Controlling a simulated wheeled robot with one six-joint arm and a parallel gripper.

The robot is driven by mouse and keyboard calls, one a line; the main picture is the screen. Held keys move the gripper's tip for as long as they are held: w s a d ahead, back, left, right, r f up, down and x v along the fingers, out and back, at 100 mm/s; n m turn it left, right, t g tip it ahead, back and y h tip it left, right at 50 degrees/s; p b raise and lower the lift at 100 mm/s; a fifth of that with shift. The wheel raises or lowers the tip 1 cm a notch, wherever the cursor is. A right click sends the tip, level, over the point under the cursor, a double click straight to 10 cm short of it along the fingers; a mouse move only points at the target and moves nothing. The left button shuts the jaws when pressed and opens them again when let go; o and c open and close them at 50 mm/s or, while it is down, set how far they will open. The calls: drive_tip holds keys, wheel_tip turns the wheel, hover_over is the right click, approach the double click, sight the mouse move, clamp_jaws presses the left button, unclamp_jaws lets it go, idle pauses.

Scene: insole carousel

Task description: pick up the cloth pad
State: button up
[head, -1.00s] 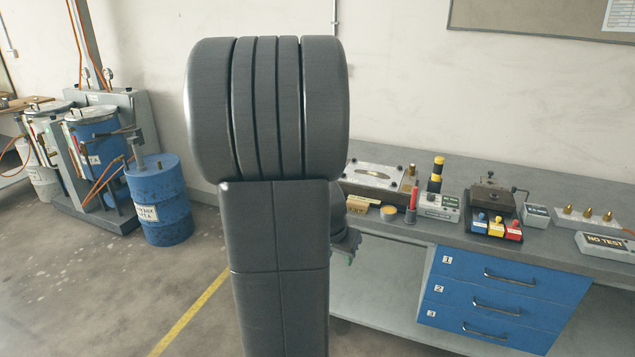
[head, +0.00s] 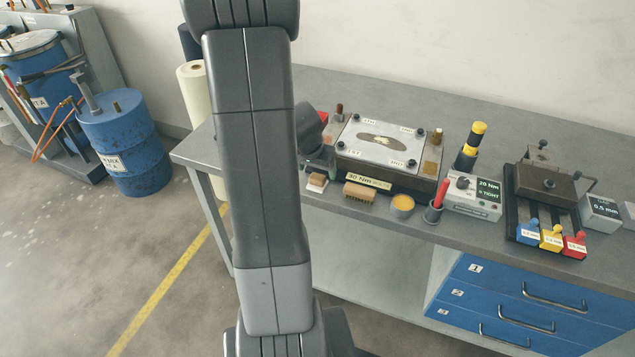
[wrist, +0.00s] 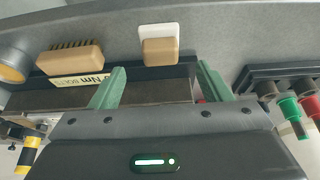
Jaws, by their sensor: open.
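The cloth pad, a small tan block with a white layer, lies on the grey bench top near its front edge. It is in the head view (head: 317,182) and near the top middle of the wrist view (wrist: 160,50). My gripper (wrist: 160,78) is open and empty, its two green fingers spread wide. In the wrist view the pad shows between and beyond the fingertips, apart from both. In the head view my gripper (head: 322,163) is just behind the pad, partly hidden by my arm.
A wooden brush (head: 366,191) and a yellow tin (head: 402,205) stand right of the pad. The metal mould plate (head: 352,148) with its "30 Nm" label is close behind. Coloured handles in a rack (wrist: 285,72) show in the wrist view.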

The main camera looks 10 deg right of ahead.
sight(317, 177)
drive_tip(key=x, duration=0.1)
drive_tip(key=b+x, duration=0.1)
drive_tip(key=x, duration=0.1)
drive_tip(key=shift+s+a+f, duration=0.1)
drive_tip(key=shift+f, duration=0.3)
drive_tip(key=shift+w+f, duration=0.3)
drive_tip(key=shift+f, duration=0.2)
drive_tip(key=shift+c, duration=0.2)
drive_tip(key=c, duration=1)
